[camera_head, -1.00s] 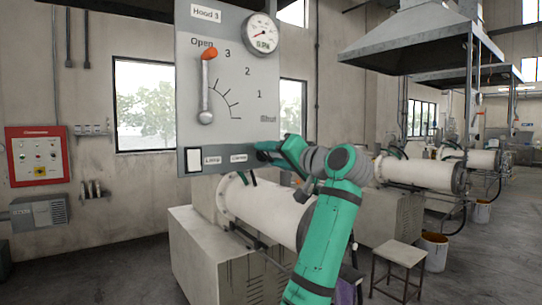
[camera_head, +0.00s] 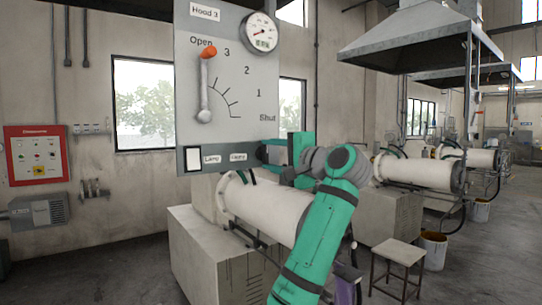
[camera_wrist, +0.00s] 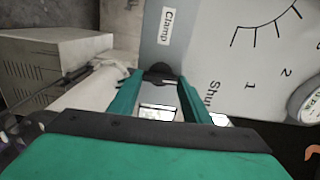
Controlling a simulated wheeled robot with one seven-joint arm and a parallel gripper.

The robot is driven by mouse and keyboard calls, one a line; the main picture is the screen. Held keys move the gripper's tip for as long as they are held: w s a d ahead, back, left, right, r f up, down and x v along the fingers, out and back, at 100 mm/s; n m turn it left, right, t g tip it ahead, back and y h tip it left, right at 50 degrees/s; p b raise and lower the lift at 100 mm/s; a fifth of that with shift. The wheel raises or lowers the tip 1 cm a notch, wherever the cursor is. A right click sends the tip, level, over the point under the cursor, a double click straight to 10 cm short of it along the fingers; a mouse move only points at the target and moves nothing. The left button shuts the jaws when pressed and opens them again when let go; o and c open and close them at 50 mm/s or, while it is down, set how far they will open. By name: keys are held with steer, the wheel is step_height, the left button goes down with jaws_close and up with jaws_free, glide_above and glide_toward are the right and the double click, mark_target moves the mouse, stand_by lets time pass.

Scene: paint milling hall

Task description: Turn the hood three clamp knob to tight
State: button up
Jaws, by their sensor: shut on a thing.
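The hood three panel (camera_head: 225,100) is a grey upright plate labelled "Hood 3". Its lower strip (camera_head: 220,168) carries "Lamp" and "Clamp" labels. The dark clamp knob (camera_wrist: 157,70) sits beside the "Clamp" label in the wrist view, with a pale mark next to it. My gripper (camera_wrist: 160,80) has its green fingers on either side of the knob and is shut on it. I cannot read any tight or loose marking.
A lever with an orange knob (camera_head: 208,53) stands near "Open" on the same panel. A round gauge (camera_head: 262,32) is at its top right. A white mill cylinder (camera_head: 260,205) lies just below the panel. A stool (camera_head: 399,255) stands on the floor to the right.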

steer(key=shift+m, duration=0.3)
steer(key=o, duration=1)
steer(key=shift+o, duration=0.2)
steer(key=shift+s, duration=0.1)
steer(key=v, duration=1)
steer(key=shift+s+d, duration=0.25)
steer(key=shift+d, duration=0.05)
steer(key=shift+f, duration=0.1)
